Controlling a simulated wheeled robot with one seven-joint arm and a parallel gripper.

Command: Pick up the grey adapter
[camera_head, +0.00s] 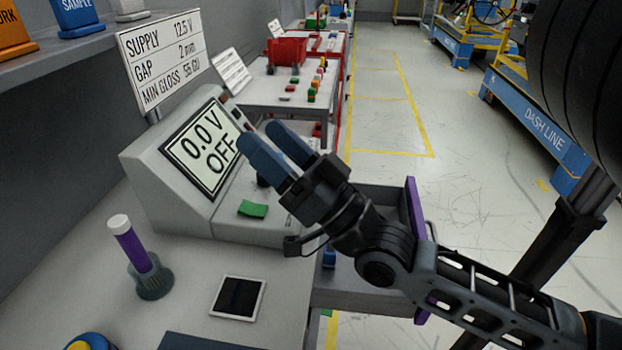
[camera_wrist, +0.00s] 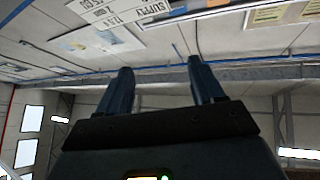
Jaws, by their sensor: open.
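I cannot make out a grey adapter with certainty in either view. My gripper (camera_head: 258,134) has two blue fingers and is raised in front of the grey power supply unit (camera_head: 165,165), whose screen reads 0.0 V OFF. In the wrist view my gripper (camera_wrist: 160,72) is open, with nothing between its fingers, and faces the wall and ceiling. My arm and gripper hide part of the supply unit and the bench behind them. An open drawer with a purple front (camera_head: 415,210) lies beyond my forearm, its inside mostly hidden.
A purple cylinder with a white top (camera_head: 130,240) stands in a grey-green holder (camera_head: 153,281) on the bench. A dark square tile with white edges (camera_head: 238,297) lies beside it. A green piece (camera_head: 253,209) rests on the unit. A sign (camera_head: 163,58) stands behind.

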